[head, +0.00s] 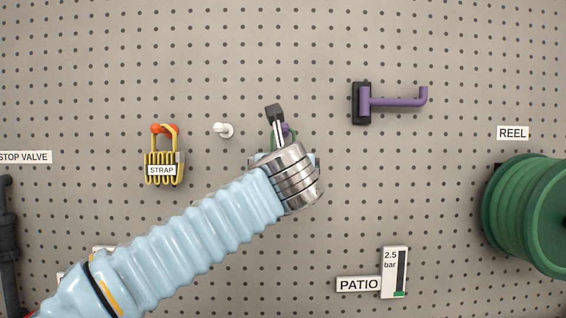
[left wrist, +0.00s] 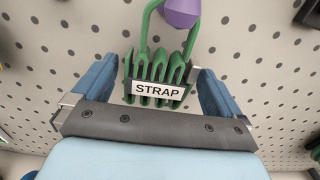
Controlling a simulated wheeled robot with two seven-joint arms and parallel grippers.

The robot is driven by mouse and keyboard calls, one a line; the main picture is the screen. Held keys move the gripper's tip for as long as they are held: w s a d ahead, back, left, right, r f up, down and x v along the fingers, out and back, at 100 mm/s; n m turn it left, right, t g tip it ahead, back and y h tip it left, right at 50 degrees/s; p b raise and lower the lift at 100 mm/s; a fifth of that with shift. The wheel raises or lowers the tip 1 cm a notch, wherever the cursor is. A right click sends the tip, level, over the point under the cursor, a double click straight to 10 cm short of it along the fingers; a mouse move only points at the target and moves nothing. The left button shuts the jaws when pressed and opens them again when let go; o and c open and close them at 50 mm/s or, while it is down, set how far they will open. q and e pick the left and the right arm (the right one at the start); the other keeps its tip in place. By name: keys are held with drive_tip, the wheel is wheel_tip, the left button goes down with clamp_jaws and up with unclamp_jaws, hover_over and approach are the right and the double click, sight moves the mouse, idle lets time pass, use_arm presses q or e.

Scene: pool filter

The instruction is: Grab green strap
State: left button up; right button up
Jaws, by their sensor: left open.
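The green strap (left wrist: 158,68) hangs in a folded bundle from a purple peg (left wrist: 181,12), with a white label (left wrist: 158,90) reading STRAP on its front. In the left wrist view it lies between the two spread fingers of my left gripper (left wrist: 152,88), with room on both sides. In the head view my left gripper (head: 276,122) is in front of the pegboard and hides most of the green strap; a bit of green and the purple peg show behind it. My right gripper is not in view.
A yellow strap (head: 164,168) hangs on an orange peg to the left, beside an empty white peg (head: 223,130). A purple hook (head: 393,100) sticks out at upper right. A green reel (head: 525,215) is at far right. The pegboard (head: 440,190) between is largely bare.

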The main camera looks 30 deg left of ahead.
use_arm(q)
drive_tip(key=shift+x, duration=0.85)
drive_tip(key=c, duration=0.9)
drive_tip(key=shift+r, duration=0.1)
